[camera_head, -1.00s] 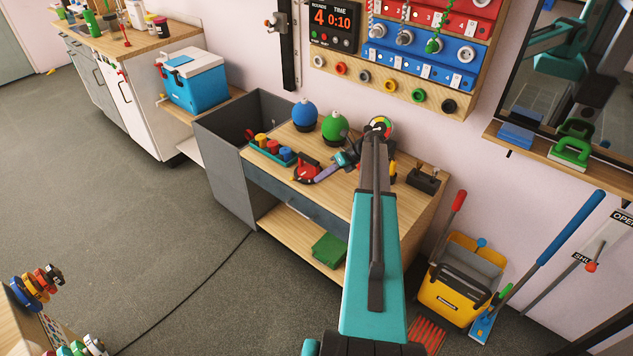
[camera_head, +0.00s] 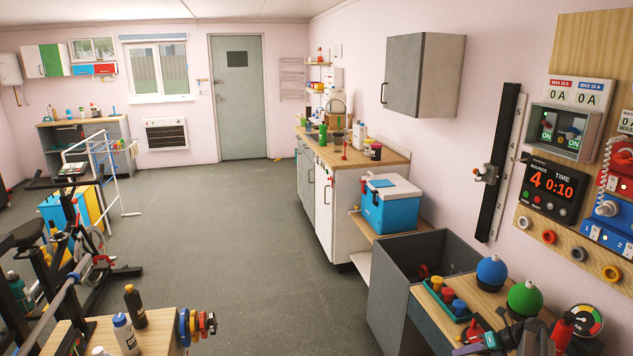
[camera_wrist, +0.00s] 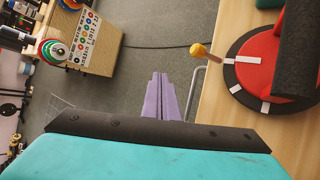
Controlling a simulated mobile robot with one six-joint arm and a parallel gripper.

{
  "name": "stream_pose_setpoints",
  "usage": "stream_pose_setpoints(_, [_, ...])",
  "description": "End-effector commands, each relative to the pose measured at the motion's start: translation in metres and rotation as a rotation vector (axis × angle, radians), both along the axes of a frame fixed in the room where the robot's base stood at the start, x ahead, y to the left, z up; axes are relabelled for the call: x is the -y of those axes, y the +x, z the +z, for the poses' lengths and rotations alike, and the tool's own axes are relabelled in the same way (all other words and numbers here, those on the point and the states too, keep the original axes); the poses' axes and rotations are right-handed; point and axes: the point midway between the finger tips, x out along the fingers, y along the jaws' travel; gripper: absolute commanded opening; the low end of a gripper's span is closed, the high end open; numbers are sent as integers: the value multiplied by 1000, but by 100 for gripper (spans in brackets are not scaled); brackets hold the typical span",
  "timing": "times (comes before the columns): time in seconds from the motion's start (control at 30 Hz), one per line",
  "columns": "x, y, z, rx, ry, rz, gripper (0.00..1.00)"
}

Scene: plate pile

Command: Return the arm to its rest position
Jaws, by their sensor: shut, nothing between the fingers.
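My gripper (camera_wrist: 160,78) shows in the wrist view as two purple fingers side by side. It is shut and empty, with the grey floor seen beyond the fingertips. It stands beside the left edge of the wooden bench top (camera_wrist: 222,85). In the head view my gripper (camera_head: 467,349) is partly cut off at the bottom right, over the bench with the blue and green round bottles.
A red disc with a black rim (camera_wrist: 262,70) and a yellow-knobbed lever (camera_wrist: 200,50) are close right of the fingers. The middle floor (camera_head: 255,240) is clear.

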Motion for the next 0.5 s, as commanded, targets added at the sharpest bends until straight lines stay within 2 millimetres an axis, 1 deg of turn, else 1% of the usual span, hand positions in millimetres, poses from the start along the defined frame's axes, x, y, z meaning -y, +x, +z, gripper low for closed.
stream_pose_setpoints(0.03, [-26,4,-10,-11,10,30,0])
stream_pose_setpoints(0.13, [-73,6,-29,-36,26,84,0])
stream_pose_setpoints(0.23, [-118,1,-49,-67,35,139,0])
stream_pose_setpoints(0.27, [-132,-1,-55,-77,35,156,0])
stream_pose_setpoints(0.3, [-150,-5,-64,-93,36,178,0])
stream_pose_setpoints(0.37, [-176,-13,-75,-114,34,213,0])
stream_pose_setpoints(0.4, [-192,-19,-84,-127,31,238,0])
stream_pose_setpoints(0.47, [-217,-29,-95,-143,23,279,0])
stream_pose_setpoints(0.5, [-234,-37,-104,-153,17,310,0])
